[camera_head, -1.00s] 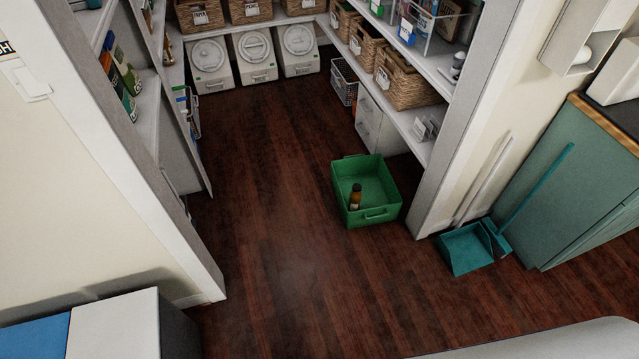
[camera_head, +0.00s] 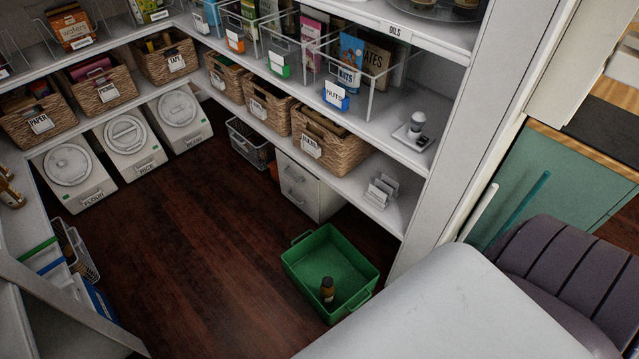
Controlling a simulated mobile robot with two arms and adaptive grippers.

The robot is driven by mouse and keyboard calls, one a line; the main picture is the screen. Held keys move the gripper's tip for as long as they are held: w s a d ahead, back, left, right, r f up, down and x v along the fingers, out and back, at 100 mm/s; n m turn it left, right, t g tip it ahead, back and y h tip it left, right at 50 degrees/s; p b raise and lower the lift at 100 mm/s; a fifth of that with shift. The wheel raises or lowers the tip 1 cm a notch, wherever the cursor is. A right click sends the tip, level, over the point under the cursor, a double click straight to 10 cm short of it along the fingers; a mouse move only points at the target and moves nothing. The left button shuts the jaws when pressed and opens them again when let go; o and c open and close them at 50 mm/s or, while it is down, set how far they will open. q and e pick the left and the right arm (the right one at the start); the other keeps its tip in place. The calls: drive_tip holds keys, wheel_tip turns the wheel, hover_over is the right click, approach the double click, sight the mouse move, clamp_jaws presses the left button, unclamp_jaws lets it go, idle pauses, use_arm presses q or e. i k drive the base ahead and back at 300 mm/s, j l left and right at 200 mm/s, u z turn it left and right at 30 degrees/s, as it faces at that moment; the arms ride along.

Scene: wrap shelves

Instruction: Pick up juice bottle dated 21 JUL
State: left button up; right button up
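A small bottle (camera_head: 328,290) with an orange-brown body and dark cap stands in a green bin (camera_head: 300,262) on the floor. Its label and any date are too small to read. No other juice bottle can be made out clearly. Neither of my grippers is in view. A large pale surface at the lower right covers part of the floor beside the bin.
Shelves (camera_head: 375,205) with wicker baskets (camera_head: 325,140) and clear bins line the right and back. White containers (camera_head: 125,145) stand at the back left. A white drawer unit (camera_head: 308,187) is behind the bin. The dark wooden floor (camera_head: 190,260) is clear in the middle.

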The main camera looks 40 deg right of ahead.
sight(326, 294)
drive_tip(key=i+z, duration=0.4)
drive_tip(key=i+j+z, duration=0.15)
drive_tip(key=z, duration=0.25)
drive_tip(key=i+j+z, duration=0.25)
drive_tip(key=z, duration=0.15)
drive_tip(key=i+j+z, duration=0.2)
drive_tip(key=z, duration=0.15)
drive_tip(key=j, duration=0.1)
